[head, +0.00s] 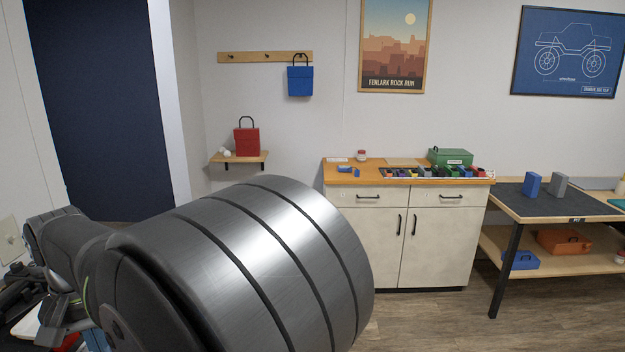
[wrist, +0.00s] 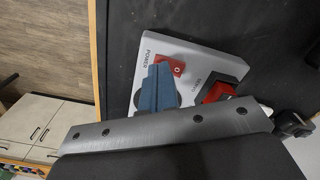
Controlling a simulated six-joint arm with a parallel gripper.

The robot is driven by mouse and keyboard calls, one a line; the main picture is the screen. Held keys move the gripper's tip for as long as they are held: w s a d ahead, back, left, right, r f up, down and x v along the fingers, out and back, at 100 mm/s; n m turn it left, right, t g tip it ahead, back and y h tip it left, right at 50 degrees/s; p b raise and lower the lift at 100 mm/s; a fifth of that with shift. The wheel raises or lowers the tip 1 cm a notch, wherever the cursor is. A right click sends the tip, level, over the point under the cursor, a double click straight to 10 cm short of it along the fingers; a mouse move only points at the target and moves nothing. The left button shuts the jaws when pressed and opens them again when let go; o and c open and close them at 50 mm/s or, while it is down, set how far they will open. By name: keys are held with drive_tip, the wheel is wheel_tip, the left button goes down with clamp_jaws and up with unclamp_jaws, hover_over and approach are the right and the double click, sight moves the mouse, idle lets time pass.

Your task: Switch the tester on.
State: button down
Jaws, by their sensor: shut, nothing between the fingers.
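The tester (wrist: 206,60) is a light grey box on a dark mat, seen in the wrist view. It carries the label POWER beside a red switch (wrist: 177,65) with a small pale mark. My gripper (wrist: 161,68) shows in the wrist view as blue fingers, shut and empty. Its tips lie over the POWER area, right beside the red switch and partly covering it. I cannot tell whether they touch it. A dark round part behind the fingers is mostly hidden. In the head view my arm hides the working area.
A red-and-black part (wrist: 220,90) sits on the tester's right side. A dark connector (wrist: 290,124) lies farther right. The mat (wrist: 120,55) has a wooden edge at left, with floor beyond. In the head view, a cabinet (head: 430,240) and a workbench (head: 520,207) stand across the room.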

drive_tip(key=shift+r, duration=3.15)
wheel_tip(320, 180, down, 7)
drive_tip(key=shift+r, duration=4.15)
drive_tip(key=w+d+m+t, duration=0.2)
drive_tip(key=w+d+m, duration=0.2)
drive_tip(key=w+d, duration=0.9)
drive_tip(key=shift+d+r+m, duration=0.4)
drive_tip(key=shift+d, duration=0.4)
